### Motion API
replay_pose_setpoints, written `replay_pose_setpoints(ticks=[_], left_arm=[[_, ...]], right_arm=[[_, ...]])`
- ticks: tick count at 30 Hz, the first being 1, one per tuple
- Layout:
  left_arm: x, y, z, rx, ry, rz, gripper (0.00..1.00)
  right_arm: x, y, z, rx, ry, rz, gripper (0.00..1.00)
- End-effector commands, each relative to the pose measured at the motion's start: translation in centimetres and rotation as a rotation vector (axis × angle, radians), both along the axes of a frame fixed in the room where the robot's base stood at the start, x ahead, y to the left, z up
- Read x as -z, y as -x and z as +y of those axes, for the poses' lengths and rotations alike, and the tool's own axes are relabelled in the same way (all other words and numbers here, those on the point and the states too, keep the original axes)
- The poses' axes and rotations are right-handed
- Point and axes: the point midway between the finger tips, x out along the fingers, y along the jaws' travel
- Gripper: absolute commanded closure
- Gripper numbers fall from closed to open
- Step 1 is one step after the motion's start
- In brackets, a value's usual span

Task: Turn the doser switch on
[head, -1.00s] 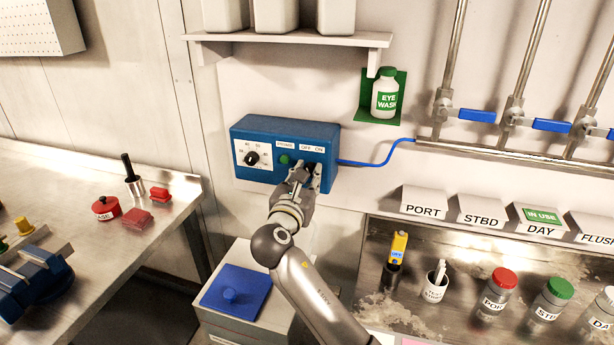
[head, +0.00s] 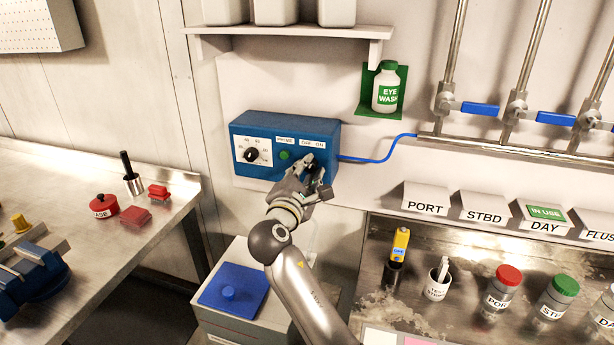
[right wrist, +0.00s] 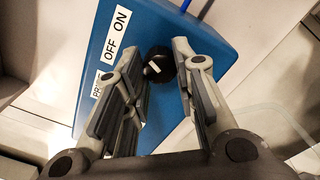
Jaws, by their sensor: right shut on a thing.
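The blue doser box (head: 240,172) is fixed to the wall, with PRIME, OFF and ON labels along its top right. The black doser switch (right wrist: 157,62) has a white mark; I cannot tell surely which label it points to. In the head view it is mostly hidden by my right gripper (head: 314,170). In the right wrist view that gripper (right wrist: 158,70) has its fingertips on both sides of the switch, shut on it. My left gripper is not in view.
A dial (head: 251,155) and a green PRIME button (head: 285,155) are left of the switch on the box. A blue cable (head: 385,158) leaves its right side. A shelf (head: 290,32) is above, and a bin with a blue lid (head: 245,280) stands below.

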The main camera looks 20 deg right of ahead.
Motion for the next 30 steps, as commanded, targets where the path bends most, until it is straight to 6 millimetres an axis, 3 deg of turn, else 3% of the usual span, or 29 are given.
replay_pose_setpoints(ticks=[24,25,30], left_arm=[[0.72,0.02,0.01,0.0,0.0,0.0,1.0],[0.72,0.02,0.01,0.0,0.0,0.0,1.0],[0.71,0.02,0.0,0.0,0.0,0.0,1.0]], right_arm=[[0.03,-0.01,0.0,0.0,-0.103,-0.069,0.98],[0.03,-0.02,0.01,0.0,-0.103,-0.069,0.72],[0.03,-0.02,0.01,0.0,-0.103,-0.068,0.51]])
